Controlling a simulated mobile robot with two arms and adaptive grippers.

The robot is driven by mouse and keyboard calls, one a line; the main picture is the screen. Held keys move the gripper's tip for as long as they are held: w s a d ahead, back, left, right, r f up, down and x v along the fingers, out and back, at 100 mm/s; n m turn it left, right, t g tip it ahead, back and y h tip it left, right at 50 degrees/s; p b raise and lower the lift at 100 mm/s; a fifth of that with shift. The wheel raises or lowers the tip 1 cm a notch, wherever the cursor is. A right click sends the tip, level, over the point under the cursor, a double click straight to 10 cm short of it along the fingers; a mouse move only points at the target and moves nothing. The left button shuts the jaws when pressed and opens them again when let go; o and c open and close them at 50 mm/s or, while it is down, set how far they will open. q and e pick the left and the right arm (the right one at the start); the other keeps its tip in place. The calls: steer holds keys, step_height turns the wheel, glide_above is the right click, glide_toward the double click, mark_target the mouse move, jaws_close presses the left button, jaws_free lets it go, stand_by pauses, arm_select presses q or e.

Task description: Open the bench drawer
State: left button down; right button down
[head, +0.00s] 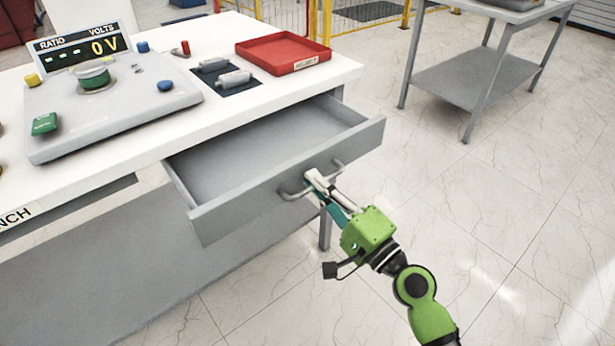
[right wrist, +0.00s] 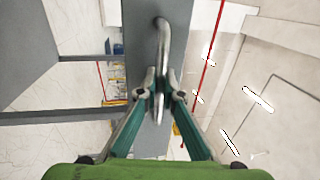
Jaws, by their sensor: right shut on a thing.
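The grey bench drawer (head: 283,170) is pulled out from under the white bench top, and its inside looks empty. My right gripper (head: 319,185) is shut on the bar handle (head: 290,194) on the drawer's front face. In the right wrist view the gripper's fingers (right wrist: 161,93) close around the handle (right wrist: 162,38), which runs upright in that picture against the grey drawer front (right wrist: 143,20). The bench (head: 215,112) stands at the left of the head view. My left gripper does not show.
On the bench top are a ratio tester (head: 115,108) reading 0 V, a red tray (head: 283,53) and a dark mat (head: 224,80) with grey cylinders. A grey side table (head: 480,75) stands at the back right. The tiled floor (head: 500,215) right of the drawer is clear.

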steer(key=shift+s+d, duration=0.15)
steer(key=shift+s, duration=0.05)
steer(key=c, duration=2.5)
jaws_free()
steer(key=v, duration=1.2)
